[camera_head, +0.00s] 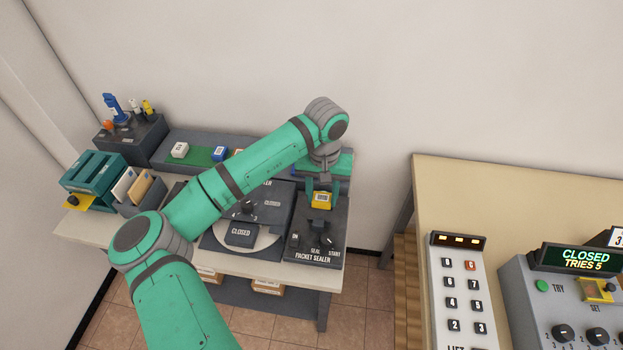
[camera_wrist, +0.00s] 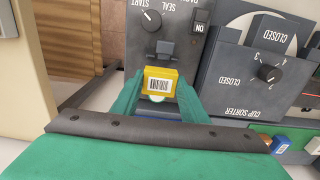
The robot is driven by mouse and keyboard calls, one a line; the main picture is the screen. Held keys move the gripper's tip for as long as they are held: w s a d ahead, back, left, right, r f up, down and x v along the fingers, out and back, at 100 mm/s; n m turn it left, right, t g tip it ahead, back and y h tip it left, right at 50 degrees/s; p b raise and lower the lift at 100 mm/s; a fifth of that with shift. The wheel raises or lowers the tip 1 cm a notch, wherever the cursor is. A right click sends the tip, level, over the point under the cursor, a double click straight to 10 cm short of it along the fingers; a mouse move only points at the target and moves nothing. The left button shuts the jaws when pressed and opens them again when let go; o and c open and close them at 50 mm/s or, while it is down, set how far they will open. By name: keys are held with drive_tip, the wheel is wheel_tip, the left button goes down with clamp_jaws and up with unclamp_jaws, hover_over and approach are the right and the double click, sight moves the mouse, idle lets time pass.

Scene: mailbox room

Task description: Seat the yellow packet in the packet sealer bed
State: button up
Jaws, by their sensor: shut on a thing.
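The yellow packet (camera_head: 321,200) has a white barcode label and is between my gripper's fingers above the back part of the packet sealer. My gripper (camera_head: 321,190) points down and is shut on it. In the wrist view the packet (camera_wrist: 160,84) sits between the two green fingertips (camera_wrist: 160,92). The packet sealer (camera_head: 314,247) is a dark box with a START knob, a SEAL label and an ON switch at its front. In the wrist view a small dark block on the sealer (camera_wrist: 188,30) is just beyond the packet. The bed under the packet is mostly hidden, so contact cannot be told.
The cup sorter (camera_head: 272,204) with a CLOSED plate stands directly left of the sealer. A shelf with small blocks (camera_head: 180,150) runs behind. A teal rack (camera_head: 95,178) is at far left. A separate beige table with keypad (camera_head: 462,300) is at right.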

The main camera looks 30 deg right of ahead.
sight(320, 216)
drive_tip(key=shift+w+f, duration=0.2)
drive_tip(key=shift+w, duration=0.05)
drive_tip(key=shift+f, duration=1.9)
drive_tip(key=shift+s+a+f, duration=0.1)
drive_tip(key=shift+s+f, duration=0.05)
drive_tip(key=shift+f, duration=0.9)
idle(0.5)
drive_tip(key=o, duration=1.2)
drive_tip(key=shift+o, duration=1.3)
drive_tip(key=shift+r, duration=3.05)
